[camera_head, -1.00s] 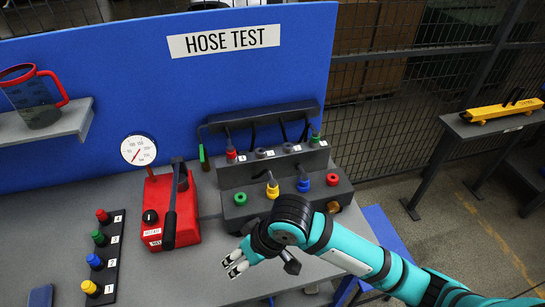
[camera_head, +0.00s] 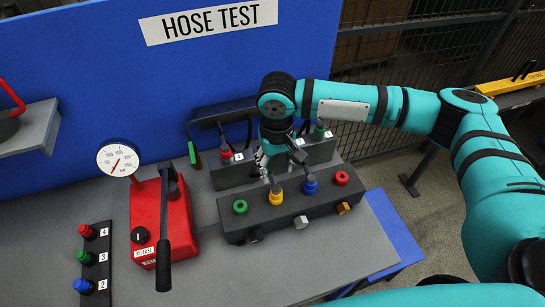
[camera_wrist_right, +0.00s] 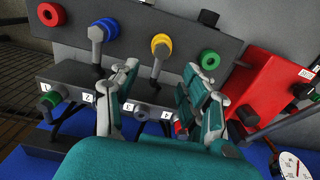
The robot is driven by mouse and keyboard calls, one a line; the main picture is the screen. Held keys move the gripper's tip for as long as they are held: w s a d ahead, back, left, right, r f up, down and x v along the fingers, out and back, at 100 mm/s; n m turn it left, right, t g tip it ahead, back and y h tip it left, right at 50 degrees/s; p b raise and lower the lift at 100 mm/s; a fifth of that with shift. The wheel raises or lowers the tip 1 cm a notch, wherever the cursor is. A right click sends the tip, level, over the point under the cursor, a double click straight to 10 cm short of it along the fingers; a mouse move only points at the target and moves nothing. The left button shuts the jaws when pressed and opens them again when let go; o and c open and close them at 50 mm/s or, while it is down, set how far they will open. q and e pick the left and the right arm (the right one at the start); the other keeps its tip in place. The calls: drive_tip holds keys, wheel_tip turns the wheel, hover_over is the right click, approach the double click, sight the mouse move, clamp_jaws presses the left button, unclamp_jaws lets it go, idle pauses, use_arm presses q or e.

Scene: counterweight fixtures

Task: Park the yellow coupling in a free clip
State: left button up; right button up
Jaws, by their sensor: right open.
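The yellow coupling (camera_head: 276,197) sits on the front step of the dark test block (camera_head: 335,205), between a green ring and a blue coupling. The wrist view also shows the yellow coupling (camera_wrist_right: 161,45), with a grey stem, just beyond my fingertips. My right gripper (camera_head: 262,163) is open and empty, above and behind the yellow coupling; its fingers (camera_wrist_right: 160,78) are apart in the wrist view. The numbered clips are along the block's rear step. A red coupling (camera_head: 225,153) is at the left end and a green coupling (camera_head: 319,131) at the right end. My arm partly hides the middle clips.
The blue coupling (camera_head: 310,185) is close right of the yellow one, with a red ring (camera_head: 341,178) beyond. A red pump (camera_head: 162,220) with a gauge (camera_head: 117,158) stands left. A strip of coloured knobs (camera_head: 93,258) is further left. The front bench is clear.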

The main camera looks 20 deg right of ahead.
sight(276, 188)
use_arm(q)
drive_tip(key=s+f+g+b, duration=0.1)
drive_tip(key=s+f+b, duration=0.25)
drive_tip(key=s, duration=0.35)
use_arm(e)
drive_tip(key=shift+s+f+p, duration=0.2)
drive_tip(key=shift+s+f, duration=0.15)
drive_tip(key=shift+f, duration=0.2)
drive_tip(key=shift+s+f+p, duration=0.2)
drive_tip(key=shift+s+f, duration=0.15)
drive_tip(key=shift+f, duration=0.2)
drive_tip(key=shift+w+f+b, duration=0.25)
drive_tip(key=shift+f+b, duration=0.35)
drive_tip(key=shift+w+f+b, duration=0.2)
drive_tip(key=shift+f+b, duration=0.35)
drive_tip(key=shift+f, duration=0.05)
drive_tip(key=shift+f+b, duration=0.55)
drive_tip(key=shift+f, duration=0.2)
wheel_tip(276, 188, down, 2)
drive_tip(key=shift+s, duration=0.15)
drive_tip(key=shift+f, duration=0.7)
use_arm(q)
drive_tip(key=shift+t, duration=0.3)
drive_tip(key=w+f, duration=0.3)
drive_tip(key=shift+w+f, duration=0.25)
drive_tip(key=shift+w, duration=0.05)
use_arm(e)
clamp_jaws()
